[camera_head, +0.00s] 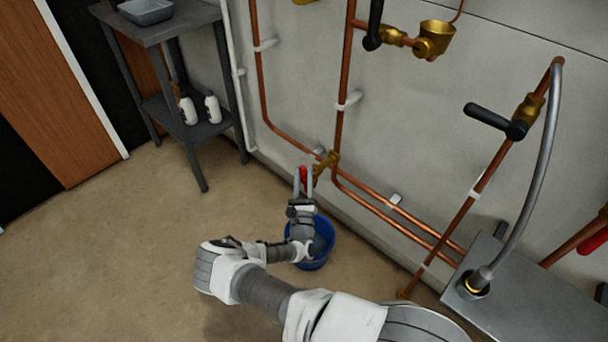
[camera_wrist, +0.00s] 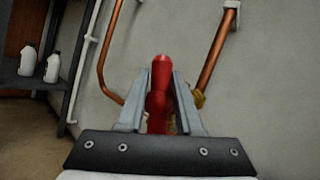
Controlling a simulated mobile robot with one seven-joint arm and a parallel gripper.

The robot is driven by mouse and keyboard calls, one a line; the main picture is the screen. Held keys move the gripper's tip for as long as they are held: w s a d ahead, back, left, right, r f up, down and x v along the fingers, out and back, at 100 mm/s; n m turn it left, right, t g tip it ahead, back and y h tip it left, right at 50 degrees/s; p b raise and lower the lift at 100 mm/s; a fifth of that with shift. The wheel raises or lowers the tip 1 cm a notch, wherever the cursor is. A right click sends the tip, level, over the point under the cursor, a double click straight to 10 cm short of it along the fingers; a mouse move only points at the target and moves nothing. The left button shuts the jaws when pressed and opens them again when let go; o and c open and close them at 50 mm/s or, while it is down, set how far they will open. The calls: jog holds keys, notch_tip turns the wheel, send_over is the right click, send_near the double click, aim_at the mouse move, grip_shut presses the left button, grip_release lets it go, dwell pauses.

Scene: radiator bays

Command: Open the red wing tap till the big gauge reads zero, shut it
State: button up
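The red wing tap (camera_head: 303,174) is on brass pipework low on the wall. In the wrist view its red handle (camera_wrist: 161,85) stands upright between my two fingers. My gripper (camera_head: 303,178) reaches it from the front, with one finger on each side. The fingertips in the wrist view (camera_wrist: 164,78) are very close to the red handle. I cannot tell whether they press on it. A brass fitting (camera_head: 321,166) sits just right of the tap. The big gauge is not visible in either view.
A blue bucket (camera_head: 325,243) stands on the floor below the tap, partly hidden by my arm. Copper pipes (camera_head: 347,90) run along the wall. A grey bench (camera_head: 150,28) with white bottles (camera_head: 188,110) stands left. A black-handled valve (camera_head: 490,118) is right. Floor at left is clear.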

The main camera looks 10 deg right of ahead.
grip_shut()
